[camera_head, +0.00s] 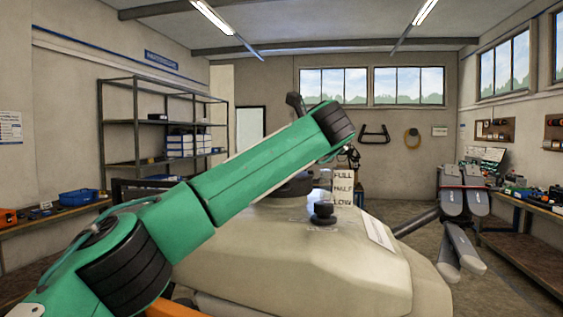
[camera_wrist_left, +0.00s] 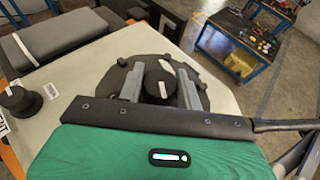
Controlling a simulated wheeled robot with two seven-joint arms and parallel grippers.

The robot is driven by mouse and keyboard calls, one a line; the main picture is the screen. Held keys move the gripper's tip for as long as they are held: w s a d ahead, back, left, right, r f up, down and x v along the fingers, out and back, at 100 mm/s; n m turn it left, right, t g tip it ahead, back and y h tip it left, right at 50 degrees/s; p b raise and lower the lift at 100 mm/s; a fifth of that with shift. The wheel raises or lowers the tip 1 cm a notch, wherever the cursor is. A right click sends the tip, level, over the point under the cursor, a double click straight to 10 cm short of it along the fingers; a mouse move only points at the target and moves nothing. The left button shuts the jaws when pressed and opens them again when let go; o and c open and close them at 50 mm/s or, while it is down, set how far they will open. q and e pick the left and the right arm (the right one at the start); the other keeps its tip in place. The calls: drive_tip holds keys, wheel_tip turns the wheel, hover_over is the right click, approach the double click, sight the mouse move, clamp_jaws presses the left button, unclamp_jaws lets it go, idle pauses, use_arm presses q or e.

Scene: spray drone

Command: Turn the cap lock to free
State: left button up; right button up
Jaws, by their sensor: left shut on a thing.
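The drone's beige tank (camera_head: 300,265) fills the lower middle of the head view. My left arm crosses in front of it and hides most of the large black cap (camera_head: 292,186). In the left wrist view the lobed cap (camera_wrist_left: 108,84) sits on the pale tank top. A round black lock knob (camera_wrist_left: 152,72) with a white mark stands at its centre. My left gripper (camera_wrist_left: 160,69) has its two grey fingers on either side of this knob and is shut on it. My right gripper is in neither view.
A smaller black knob (camera_head: 323,211) stands on the tank in front of a FULL/HALF/LOW label (camera_head: 343,187). Grey folded drone parts (camera_head: 462,205) stick out at the right. A shelf (camera_head: 160,125) and side workbenches stand farther off.

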use_arm(q)
drive_tip(key=shift+n, duration=0.3)
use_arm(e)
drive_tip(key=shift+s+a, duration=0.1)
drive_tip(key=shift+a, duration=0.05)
use_arm(q)
drive_tip(key=o, duration=1)
drive_tip(key=shift+s+d, duration=0.1)
drive_tip(key=shift+s, duration=0.05)
drive_tip(key=b+v, duration=0.3)
drive_tip(key=v, duration=1)
drive_tip(key=shift+d+r, duration=0.15)
drive_tip(key=shift+d, duration=0.05)
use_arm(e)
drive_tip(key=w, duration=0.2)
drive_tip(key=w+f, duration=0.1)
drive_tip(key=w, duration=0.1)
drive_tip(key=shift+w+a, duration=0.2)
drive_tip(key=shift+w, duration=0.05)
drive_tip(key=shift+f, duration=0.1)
